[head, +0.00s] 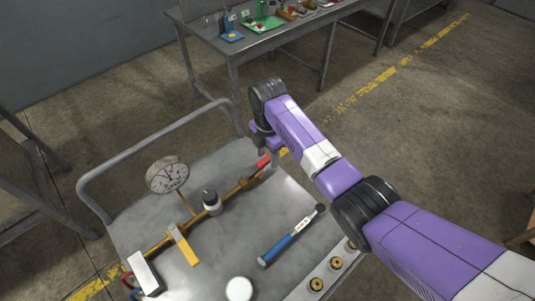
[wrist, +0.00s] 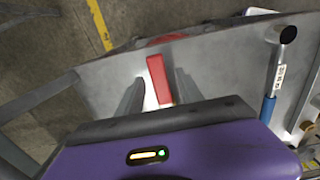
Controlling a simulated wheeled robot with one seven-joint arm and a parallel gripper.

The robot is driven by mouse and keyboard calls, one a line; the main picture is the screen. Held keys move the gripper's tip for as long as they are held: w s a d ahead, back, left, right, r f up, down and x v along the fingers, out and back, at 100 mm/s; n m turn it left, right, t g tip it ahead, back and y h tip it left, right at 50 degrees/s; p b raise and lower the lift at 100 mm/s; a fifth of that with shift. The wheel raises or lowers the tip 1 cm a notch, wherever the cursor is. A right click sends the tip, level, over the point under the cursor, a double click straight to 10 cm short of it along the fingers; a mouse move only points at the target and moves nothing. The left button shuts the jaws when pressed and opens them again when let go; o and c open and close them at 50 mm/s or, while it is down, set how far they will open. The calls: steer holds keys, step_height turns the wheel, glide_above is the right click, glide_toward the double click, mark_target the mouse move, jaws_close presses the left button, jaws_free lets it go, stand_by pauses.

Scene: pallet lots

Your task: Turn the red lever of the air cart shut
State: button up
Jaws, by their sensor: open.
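The red lever (head: 263,161) is at the far right end of the brass pipe (head: 155,247) on the grey air cart (head: 222,264). In the wrist view the red lever (wrist: 158,78) lies between my two gripper fingers. My gripper (wrist: 158,90) is open, with a finger on each side of the lever and gaps showing beside it. In the head view my gripper (head: 268,148) is at the lever, and my wrist hides part of it. The lever's pivot is hidden by my gripper in the wrist view.
A workbench (head: 262,45) with small items stands behind.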

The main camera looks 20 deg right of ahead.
jaws_close()
stand_by(1.4)
